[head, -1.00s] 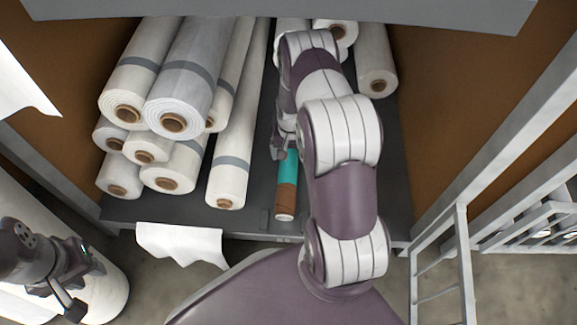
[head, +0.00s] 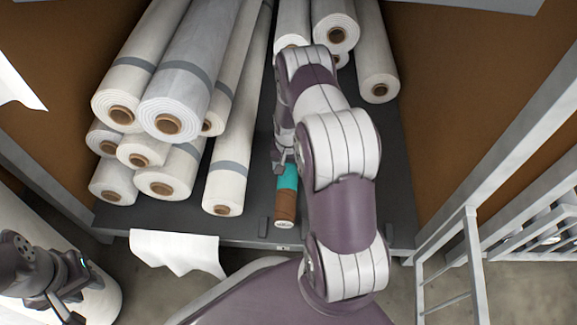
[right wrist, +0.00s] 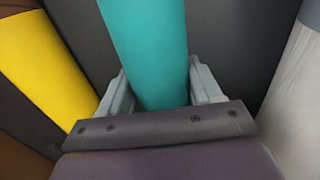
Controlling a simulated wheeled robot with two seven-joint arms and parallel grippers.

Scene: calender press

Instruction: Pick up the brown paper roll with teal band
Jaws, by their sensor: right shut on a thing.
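The brown paper roll with teal band (head: 286,205) lies on the dark shelf, its near end toward me and its far part hidden behind my right arm. Its teal band fills the middle of the right wrist view (right wrist: 148,45). My right gripper (head: 284,165) is shut on the roll at the teal band, with one finger on each side in the right wrist view (right wrist: 160,92). My left gripper (head: 72,300) is at the lower left, far from the roll; its fingertips are too unclear to tell whether it is open.
Several white rolls with grey bands (head: 175,90) are stacked left of the teal-banded roll. More white rolls (head: 375,60) lie at the back right. A yellow surface (right wrist: 38,75) shows in the right wrist view. A ladder-like rail (head: 470,265) stands at the right.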

